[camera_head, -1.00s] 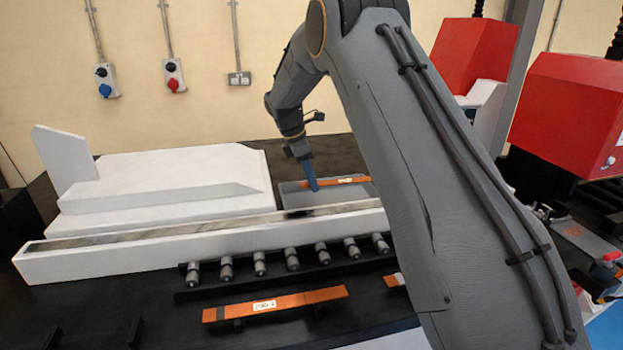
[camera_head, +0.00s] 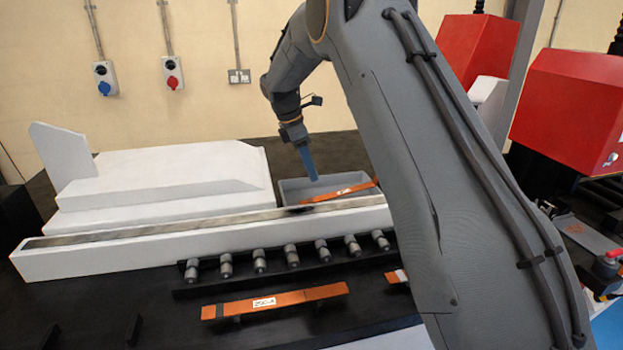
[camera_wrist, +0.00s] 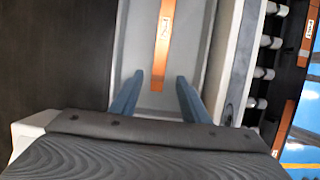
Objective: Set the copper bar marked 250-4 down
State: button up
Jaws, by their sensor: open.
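A copper bar (camera_head: 347,191) with a small white label lies in the grey tray (camera_head: 291,191) behind the white rail; its label is too small to read. It looks tilted, its right end higher near the tray's edge, partly hidden by my arm. The wrist view shows the bar (camera_wrist: 162,50) lengthwise in the tray (camera_wrist: 133,45). My gripper (camera_head: 313,178) is above the tray, pointing down.
Another labelled copper bar (camera_head: 290,300) lies on supports in front of the row of rollers (camera_head: 292,257). Its label looks like 250-4, but is blurred. A white block (camera_head: 165,175) stands left of the tray. Red machines (camera_head: 570,112) stand at the right.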

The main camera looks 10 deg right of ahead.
jog(key=b+v, duration=0.3)
jog(key=v, duration=0.6)
jog(key=shift+r, duration=0.15)
